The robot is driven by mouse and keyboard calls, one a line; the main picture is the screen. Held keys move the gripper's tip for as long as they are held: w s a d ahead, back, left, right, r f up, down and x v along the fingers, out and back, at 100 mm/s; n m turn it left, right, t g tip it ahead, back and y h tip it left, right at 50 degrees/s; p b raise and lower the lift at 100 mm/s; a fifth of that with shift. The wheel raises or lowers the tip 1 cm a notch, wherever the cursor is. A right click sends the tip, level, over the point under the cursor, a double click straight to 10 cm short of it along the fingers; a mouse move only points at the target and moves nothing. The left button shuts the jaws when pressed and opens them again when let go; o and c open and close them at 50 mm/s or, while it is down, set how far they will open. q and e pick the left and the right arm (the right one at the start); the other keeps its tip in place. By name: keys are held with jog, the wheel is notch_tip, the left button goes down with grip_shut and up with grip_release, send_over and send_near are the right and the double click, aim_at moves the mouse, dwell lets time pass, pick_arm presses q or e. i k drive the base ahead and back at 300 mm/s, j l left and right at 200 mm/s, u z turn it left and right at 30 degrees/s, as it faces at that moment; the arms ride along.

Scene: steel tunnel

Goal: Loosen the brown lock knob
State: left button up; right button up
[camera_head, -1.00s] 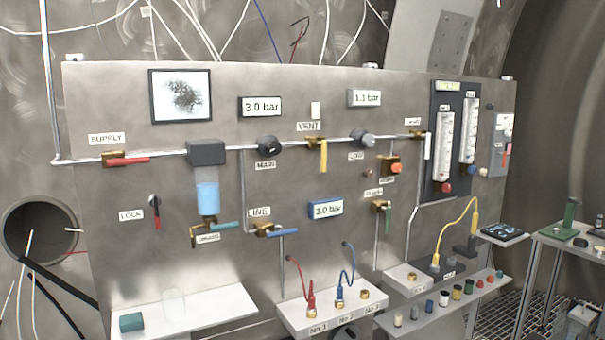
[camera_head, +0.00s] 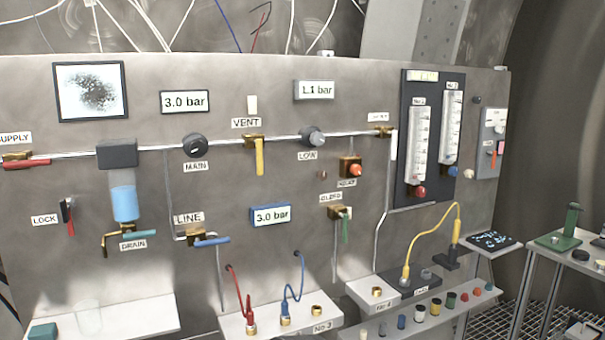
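A small round brown knob (camera_head: 322,174) sits on the steel panel (camera_head: 100,270), just left of the relief valve (camera_head: 350,167) with its orange-red cap. The knob is only a few pixels wide, so its turn position cannot be read. A separate label "LOCK" (camera_head: 44,219) stands at the left of the panel, beside a black and red lever (camera_head: 68,216) that hangs down. Neither of my grippers shows in the head view.
Above the brown knob is the LOW knob (camera_head: 312,136) on the pipe; below are the bleed valve (camera_head: 340,213) and blue-framed display (camera_head: 270,215). Shelves with red and blue cables (camera_head: 290,288), a yellow cable (camera_head: 432,222) and small caps jut out along the bottom. A side table (camera_head: 560,243) stands right.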

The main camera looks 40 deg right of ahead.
aim_at(323, 175)
jog(key=l, duration=0.45)
jog(key=k+l+u, duration=0.1)
jog(key=l, duration=0.35)
jog(key=k+l, duration=0.15)
jog(key=l, duration=0.35)
jog(key=u, duration=0.05)
